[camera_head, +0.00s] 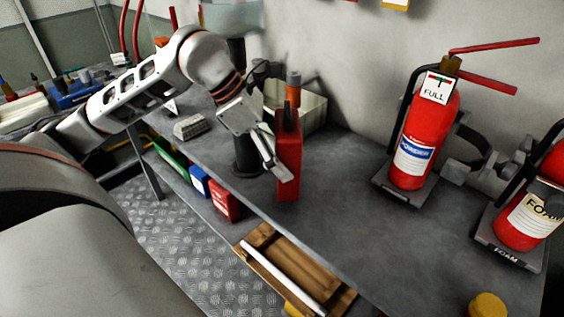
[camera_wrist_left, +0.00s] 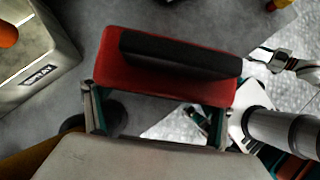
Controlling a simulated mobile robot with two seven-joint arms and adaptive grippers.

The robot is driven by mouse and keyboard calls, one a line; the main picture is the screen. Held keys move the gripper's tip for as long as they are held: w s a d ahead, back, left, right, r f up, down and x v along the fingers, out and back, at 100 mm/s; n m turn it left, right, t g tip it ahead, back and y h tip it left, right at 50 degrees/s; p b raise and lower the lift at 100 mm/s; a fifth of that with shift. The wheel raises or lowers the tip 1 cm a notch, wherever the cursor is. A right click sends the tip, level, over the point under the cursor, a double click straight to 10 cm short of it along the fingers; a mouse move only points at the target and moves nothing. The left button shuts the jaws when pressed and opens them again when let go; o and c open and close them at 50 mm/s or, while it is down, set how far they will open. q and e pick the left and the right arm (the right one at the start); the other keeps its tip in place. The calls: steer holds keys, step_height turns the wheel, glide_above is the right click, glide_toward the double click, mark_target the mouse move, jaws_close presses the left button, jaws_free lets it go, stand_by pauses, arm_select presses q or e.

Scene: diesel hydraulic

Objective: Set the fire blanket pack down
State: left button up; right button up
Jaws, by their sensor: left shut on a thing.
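The fire blanket pack (camera_head: 289,150) is a red upright box with a black strip on top, over the grey workbench (camera_head: 340,215). My left gripper (camera_head: 275,162) is shut on it. In the left wrist view the pack (camera_wrist_left: 115,60) sits across the gripper (camera_wrist_left: 155,110), with one finger at each end of its near side. I cannot tell whether the pack's bottom touches the bench. My right gripper is in neither view.
A pale bin (camera_head: 312,108) labelled SPRAY in the wrist view stands close behind the pack. Fire extinguishers (camera_head: 425,140) (camera_head: 525,215) stand on the right. A wooden tray (camera_head: 318,275) sits below the bench's front edge. The bench right of the pack is clear.

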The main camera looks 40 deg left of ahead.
arm_select(q)
step_height(320, 180, down, 2)
steer(key=shift+f, duration=0.5)
steer(key=o, duration=1.3)
steer(key=shift+f, duration=0.15)
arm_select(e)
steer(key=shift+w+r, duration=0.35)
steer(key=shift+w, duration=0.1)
